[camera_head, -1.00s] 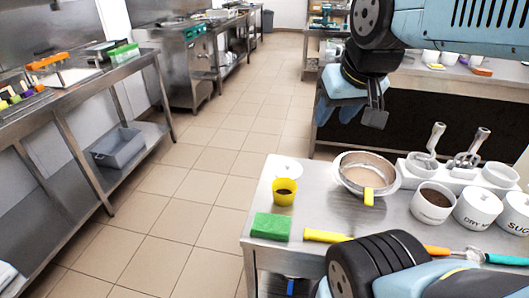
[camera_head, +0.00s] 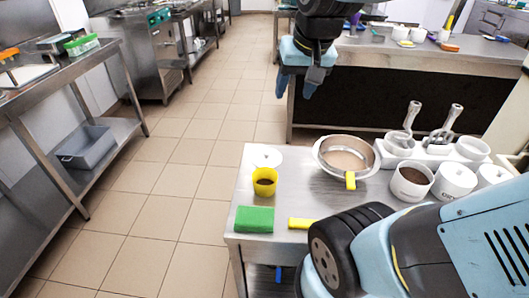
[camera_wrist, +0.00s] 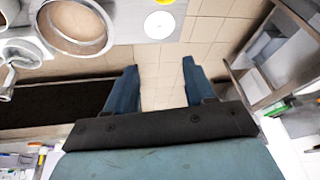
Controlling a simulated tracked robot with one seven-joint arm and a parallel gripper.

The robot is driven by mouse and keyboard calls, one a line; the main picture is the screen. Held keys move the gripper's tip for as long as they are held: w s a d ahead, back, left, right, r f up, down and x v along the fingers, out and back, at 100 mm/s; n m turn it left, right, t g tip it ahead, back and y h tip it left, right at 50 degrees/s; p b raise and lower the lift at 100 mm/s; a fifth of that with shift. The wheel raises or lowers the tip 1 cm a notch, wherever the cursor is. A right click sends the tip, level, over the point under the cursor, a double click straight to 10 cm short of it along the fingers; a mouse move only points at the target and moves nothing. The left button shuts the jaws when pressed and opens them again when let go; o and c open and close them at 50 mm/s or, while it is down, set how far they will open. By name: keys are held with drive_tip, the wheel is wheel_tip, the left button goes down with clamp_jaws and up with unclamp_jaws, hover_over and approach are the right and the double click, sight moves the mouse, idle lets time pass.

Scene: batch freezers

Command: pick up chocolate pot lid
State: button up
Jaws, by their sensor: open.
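A flat white disc (camera_head: 267,157), which looks like the chocolate pot lid, lies on the near steel table (camera_head: 300,190) behind a yellow cup. It also shows in the wrist view (camera_wrist: 160,25), round with a small mark at its centre. An open white pot of brown powder (camera_head: 411,182), likely the chocolate pot, stands at the table's right. My gripper (camera_head: 297,88) hangs with its fingers pointing down, beyond the table's far edge and above the floor. In the wrist view its fingers (camera_wrist: 160,70) are wide apart, with nothing between them and the disc beyond their tips.
Beside the disc are the yellow cup (camera_head: 265,182) and a metal bowl (camera_head: 346,158). A green sponge (camera_head: 255,219) lies nearer. Lidded white pots (camera_head: 456,181) stand at right. A back counter (camera_head: 420,48) lies behind my gripper. Tiled floor is free at left.

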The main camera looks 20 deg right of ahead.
drive_tip(key=w+f+m+g, duration=0.25)
drive_tip(key=w+f, duration=0.35)
drive_tip(key=w, duration=0.4)
drive_tip(key=m+g, duration=0.2)
drive_tip(key=m, duration=0.2)
hover_over(267, 153)
wheel_tip(267, 153, down, 12)
wheel_tip(267, 153, down, 14)
drive_tip(key=shift+r, duration=0.1)
clamp_jaws()
